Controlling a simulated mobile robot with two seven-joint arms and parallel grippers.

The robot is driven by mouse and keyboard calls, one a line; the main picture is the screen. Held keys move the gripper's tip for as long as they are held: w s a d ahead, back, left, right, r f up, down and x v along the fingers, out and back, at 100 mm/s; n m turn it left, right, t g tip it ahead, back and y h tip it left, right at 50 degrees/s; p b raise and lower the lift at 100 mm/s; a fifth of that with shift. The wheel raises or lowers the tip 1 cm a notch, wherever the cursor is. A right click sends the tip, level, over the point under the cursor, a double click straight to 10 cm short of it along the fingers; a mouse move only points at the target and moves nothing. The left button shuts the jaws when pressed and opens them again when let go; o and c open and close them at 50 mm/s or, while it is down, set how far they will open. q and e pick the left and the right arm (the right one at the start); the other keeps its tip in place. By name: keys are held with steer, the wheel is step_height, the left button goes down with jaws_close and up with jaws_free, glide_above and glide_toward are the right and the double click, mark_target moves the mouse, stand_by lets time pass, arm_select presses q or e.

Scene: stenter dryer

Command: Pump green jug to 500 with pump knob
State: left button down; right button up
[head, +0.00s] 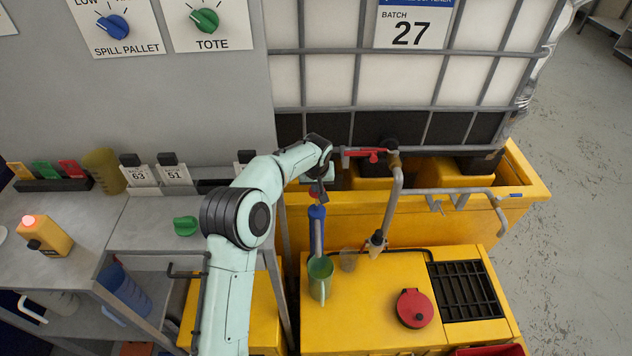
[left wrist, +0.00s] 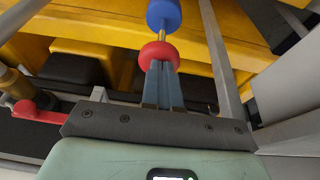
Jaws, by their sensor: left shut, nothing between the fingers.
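The green jug (head: 320,283) stands upright on the yellow platform. A blue pump (head: 317,226) reaches down to the jug's mouth; its lower end is hard to make out. The red pump knob (left wrist: 158,52) sits on a short metal rod above the blue pump body (left wrist: 163,14) in the left wrist view. My left gripper (head: 320,194) is above the pump. In the left wrist view its fingers (left wrist: 164,75) are shut, with their tips at the red knob and nothing held; whether they touch it is unclear. The jug's level and marks cannot be read. My right gripper is not in view.
A clear cup (head: 348,260) stands beside the jug, near a pipe outlet (head: 377,243). A red round lid (head: 414,308) and a black grate (head: 465,290) lie to the right. A red-handled valve (head: 374,155) and the caged white tank (head: 400,75) are behind.

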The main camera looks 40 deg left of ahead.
mark_target(315, 194)
arm_select(q)
step_height(315, 194, down, 8)
steer(key=b, duration=0.3)
steer(key=shift+s+b, duration=0.15)
steer(key=shift+b, duration=0.2)
steer(key=shift+d+r, duration=0.1)
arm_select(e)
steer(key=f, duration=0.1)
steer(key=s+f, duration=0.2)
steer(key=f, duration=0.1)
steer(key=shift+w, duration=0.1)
arm_select(q)
steer(key=shift+r+p, duration=0.3)
step_height(315, 194, up, 3)
steer(key=shift+r+p, duration=0.2)
steer(key=shift+p, duration=0.7)
steer(key=v, duration=1)
steer(key=shift+r, duration=0.3)
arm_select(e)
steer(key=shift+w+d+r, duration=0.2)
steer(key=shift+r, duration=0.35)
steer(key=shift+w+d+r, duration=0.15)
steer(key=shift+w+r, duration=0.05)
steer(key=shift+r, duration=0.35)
